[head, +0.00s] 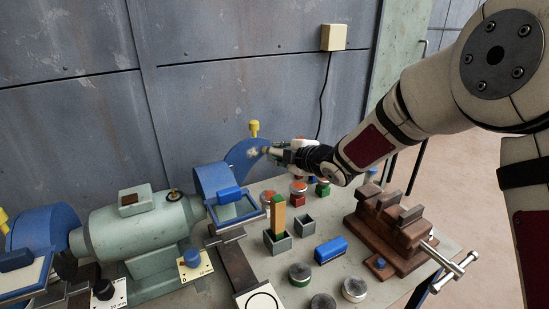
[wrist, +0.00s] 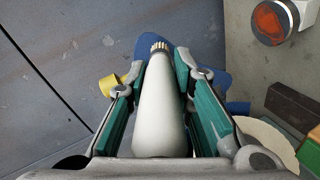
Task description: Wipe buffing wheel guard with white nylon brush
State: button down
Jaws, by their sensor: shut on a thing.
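The blue guard (head: 240,157) with a yellow knob (head: 254,128) stands at the right end of the green bench machine, near the wall. A pale patch shows on its face in the head view. My gripper (head: 278,153) is just right of the guard. In the wrist view my gripper (wrist: 160,100) is shut on the white brush (wrist: 159,110), whose bristle tip points away from me at the blue guard (wrist: 207,58). The yellow knob (wrist: 108,86) is left of the brush. I cannot tell whether the bristles touch the guard.
The green motor (head: 150,235) and another blue guard (head: 45,228) are at left. Small grey boxes (head: 278,243), a blue block (head: 330,250) and several round tins (head: 300,274) occupy the bench. A grey wall (head: 230,90) is close behind.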

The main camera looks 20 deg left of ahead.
jog(key=shift+a, duration=0.1)
jog(key=s+a, duration=0.3)
jog(key=s, duration=0.2)
jog(key=shift+s+a, duration=0.15)
jog(key=shift+a, duration=0.15)
dwell(0.5)
jog(key=shift+d, duration=0.1)
jog(key=shift+s+d+p, duration=0.5)
jog(key=shift+s+d, duration=0.4)
jog(key=shift+d, duration=0.3)
jog(key=shift+s+d+p, duration=0.5)
jog(key=shift+s+d, duration=0.35)
jog(key=shift+d, duration=0.35)
jog(key=shift+s+d+p, duration=0.2)
jog(key=shift+s+d, duration=0.25)
jog(key=shift+d, duration=0.15)
jog(key=shift+s+d+p, duration=0.2)
jog(key=shift+s+d, duration=0.2)
jog(key=shift+d, duration=0.2)
